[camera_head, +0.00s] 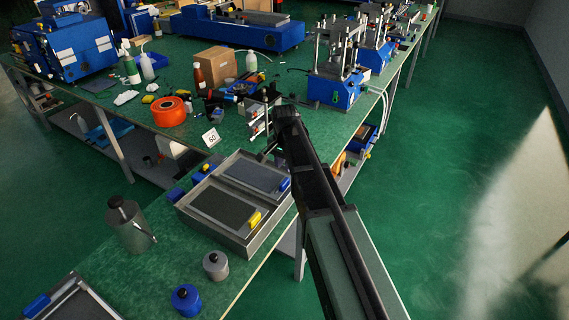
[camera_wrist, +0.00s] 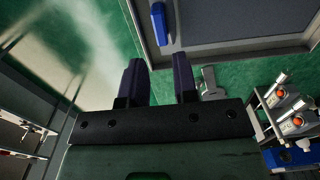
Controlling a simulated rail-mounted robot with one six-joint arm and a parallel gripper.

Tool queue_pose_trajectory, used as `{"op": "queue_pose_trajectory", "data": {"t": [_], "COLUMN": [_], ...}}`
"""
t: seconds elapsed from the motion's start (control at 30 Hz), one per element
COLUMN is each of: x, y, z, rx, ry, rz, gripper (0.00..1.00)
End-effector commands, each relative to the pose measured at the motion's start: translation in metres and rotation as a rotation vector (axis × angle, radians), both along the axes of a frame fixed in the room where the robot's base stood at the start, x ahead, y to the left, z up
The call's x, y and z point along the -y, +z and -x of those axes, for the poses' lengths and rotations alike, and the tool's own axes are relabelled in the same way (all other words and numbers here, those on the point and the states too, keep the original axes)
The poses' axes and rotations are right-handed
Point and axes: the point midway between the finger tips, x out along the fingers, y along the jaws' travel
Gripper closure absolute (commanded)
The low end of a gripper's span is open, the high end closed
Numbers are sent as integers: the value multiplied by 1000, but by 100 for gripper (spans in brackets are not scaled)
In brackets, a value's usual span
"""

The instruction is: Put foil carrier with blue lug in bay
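A grey two-compartment tray (camera_head: 243,240) stands on the green bench. Its near left compartment holds a dark plate with a yellow lug (camera_head: 254,218). Its far right compartment holds a dark foil carrier (camera_head: 258,175) with a blue lug (camera_head: 285,184). In the wrist view this blue lug (camera_wrist: 160,22) sits at the left edge of the grey carrier (camera_wrist: 235,18). My gripper (camera_wrist: 158,66) is open and empty, with a clear gap between its fingers, apart from the lug.
Another framed plate with a blue lug (camera_head: 37,304) lies at the lower left. A grey bottle (camera_head: 129,228), a grey jar (camera_head: 215,265) and a blue jar (camera_head: 186,299) stand nearby.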

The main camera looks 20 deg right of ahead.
Motion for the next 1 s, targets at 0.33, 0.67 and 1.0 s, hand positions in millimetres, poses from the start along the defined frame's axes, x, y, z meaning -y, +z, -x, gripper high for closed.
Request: {"op": "queue_pose_trajectory", "data": {"t": [0.33, 0.67, 1.0], "x": [-4, -72, -75], "y": [35, 35, 35], "z": [10, 222, 226], "rx": [0, -2, -2], "ry": [23, 800, 865], "rz": [0, 4, 4], "gripper": [73, 73, 73]}}
